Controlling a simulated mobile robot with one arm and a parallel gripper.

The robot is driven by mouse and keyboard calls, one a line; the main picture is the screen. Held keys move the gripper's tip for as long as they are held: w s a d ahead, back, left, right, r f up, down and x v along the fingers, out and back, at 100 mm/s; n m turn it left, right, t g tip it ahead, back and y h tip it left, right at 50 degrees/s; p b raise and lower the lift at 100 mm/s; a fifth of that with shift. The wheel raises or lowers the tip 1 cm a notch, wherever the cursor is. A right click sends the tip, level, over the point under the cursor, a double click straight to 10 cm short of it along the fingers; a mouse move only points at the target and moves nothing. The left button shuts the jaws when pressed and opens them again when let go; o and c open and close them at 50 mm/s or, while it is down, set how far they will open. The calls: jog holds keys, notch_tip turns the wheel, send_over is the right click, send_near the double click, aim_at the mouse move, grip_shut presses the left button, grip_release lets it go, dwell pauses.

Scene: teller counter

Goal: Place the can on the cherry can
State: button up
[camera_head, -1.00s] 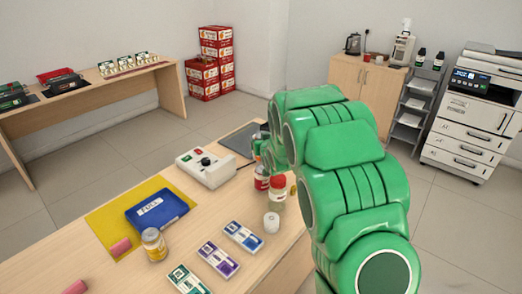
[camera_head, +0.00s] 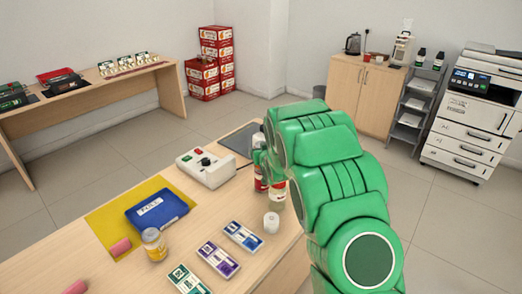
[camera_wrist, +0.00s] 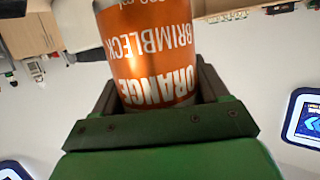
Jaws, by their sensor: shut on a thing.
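My gripper (camera_wrist: 155,120) is shut on an orange can (camera_wrist: 155,55) with white lettering "ORANGE", seen large in the wrist view. In the head view my gripper (camera_head: 262,152) is at the far right part of the counter, mostly hidden behind my green arm. A small light part of the held can (camera_head: 258,140) seems to show there. A red can (camera_head: 260,181), likely the cherry can, stands on the counter just below my gripper, partly covered. I cannot tell whether the two cans touch.
A red-capped jar (camera_head: 278,191) stands close beside the red can, with a small white-lidded container (camera_head: 271,222) in front. A white device (camera_head: 205,168) is to the left. A dark mat (camera_head: 243,138) lies behind.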

jog(key=o, duration=1.4)
jog(key=shift+f, duration=0.1)
jog(key=shift+o, duration=0.2)
jog(key=shift+s, duration=0.15)
jog(key=v, duration=1.2)
jog(key=shift+d, duration=0.1)
